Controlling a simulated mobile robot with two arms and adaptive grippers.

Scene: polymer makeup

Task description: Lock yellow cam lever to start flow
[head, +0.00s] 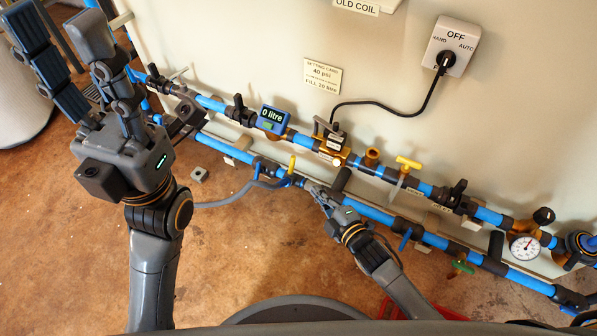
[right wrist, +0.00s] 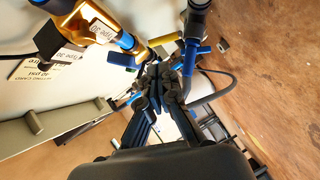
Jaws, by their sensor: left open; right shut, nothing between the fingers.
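A yellow lever (head: 292,164) stands up from a blue fitting on the lower blue pipe, where a grey hose joins, in the head view. A second yellow handle (head: 408,162) is a T-shape on the upper pipe; I cannot tell from its look that it is a cam lever. My right gripper (head: 314,190) is shut and empty, close to the lower pipe, just right of and below the upright yellow lever. In the right wrist view its closed fingers (right wrist: 158,80) are among the pipe fittings. My left gripper (head: 60,45) is open and empty, raised at the upper left.
A blue meter (head: 272,119) reads 0 litre on the upper pipe. A wall switch (head: 455,45) marked OFF has a black cable. A pressure gauge (head: 525,248) and a green valve handle (head: 462,266) are at the right. The brown floor at lower left is mostly clear.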

